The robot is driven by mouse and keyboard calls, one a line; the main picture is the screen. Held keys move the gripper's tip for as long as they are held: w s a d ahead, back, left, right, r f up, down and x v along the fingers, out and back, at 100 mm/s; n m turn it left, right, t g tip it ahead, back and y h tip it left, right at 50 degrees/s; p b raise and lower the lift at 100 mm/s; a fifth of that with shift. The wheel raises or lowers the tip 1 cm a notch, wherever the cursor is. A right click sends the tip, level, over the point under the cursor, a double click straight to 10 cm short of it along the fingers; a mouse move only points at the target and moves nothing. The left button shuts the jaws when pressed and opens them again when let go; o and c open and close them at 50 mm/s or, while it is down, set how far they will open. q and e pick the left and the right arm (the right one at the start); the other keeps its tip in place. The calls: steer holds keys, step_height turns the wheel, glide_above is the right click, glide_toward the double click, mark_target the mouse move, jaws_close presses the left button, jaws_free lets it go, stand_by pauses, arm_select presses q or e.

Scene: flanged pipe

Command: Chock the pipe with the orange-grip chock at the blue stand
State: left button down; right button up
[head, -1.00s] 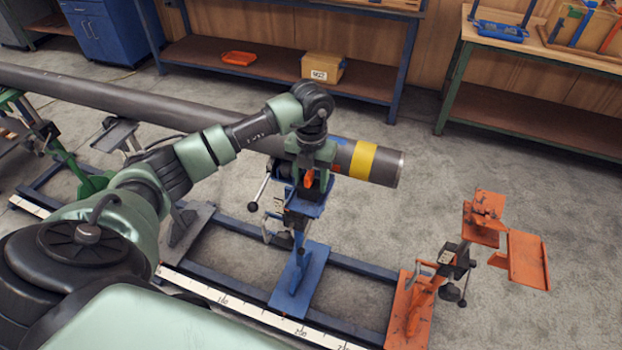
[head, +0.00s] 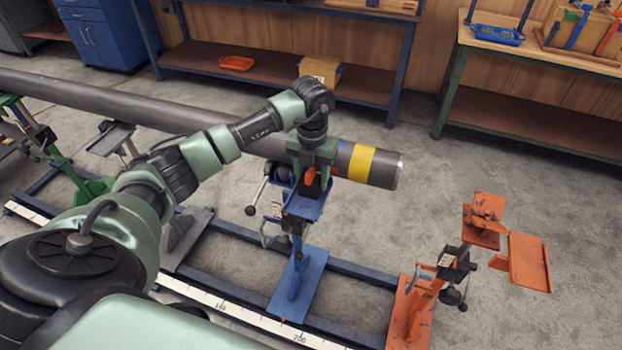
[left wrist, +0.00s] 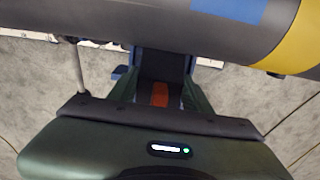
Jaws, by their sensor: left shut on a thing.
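The dark grey pipe (head: 220,122) runs across from the left, with a yellow band (head: 361,163) near its right end. The blue stand (head: 297,282) stands under the pipe near that end. My left gripper (head: 310,185) is at the blue stand's head, on the near side of the pipe. It is shut on the orange-grip chock (head: 309,177), whose orange grip also shows between the fingers in the left wrist view (left wrist: 160,95). The chock's body is mostly hidden, so I cannot tell whether it touches the pipe. My right gripper is not in view.
An orange stand (head: 408,305) with a side tray (head: 529,262) is at the right, clear of the pipe. A green stand (head: 75,175) is at the left. Stands rise from a floor rail with a scale (head: 245,322). A shelf bench (head: 290,77) is behind.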

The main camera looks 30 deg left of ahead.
arm_select(q)
steer(key=shift+w, duration=0.4)
steer(key=c, duration=0.6)
jaws_free()
steer(key=shift+a, duration=0.1)
steer(key=shift+s+r+p, duration=0.15)
steer(key=shift+r+p, duration=0.65)
steer(key=shift+r, duration=0.4)
steer(key=shift+s+r+p, duration=0.2)
steer(key=shift+r+p, duration=0.65)
steer(key=shift+r, duration=0.3)
steer(key=shift+s+r+p, duration=0.15)
steer(key=shift+r+p, duration=0.65)
steer(key=shift+r, duration=0.4)
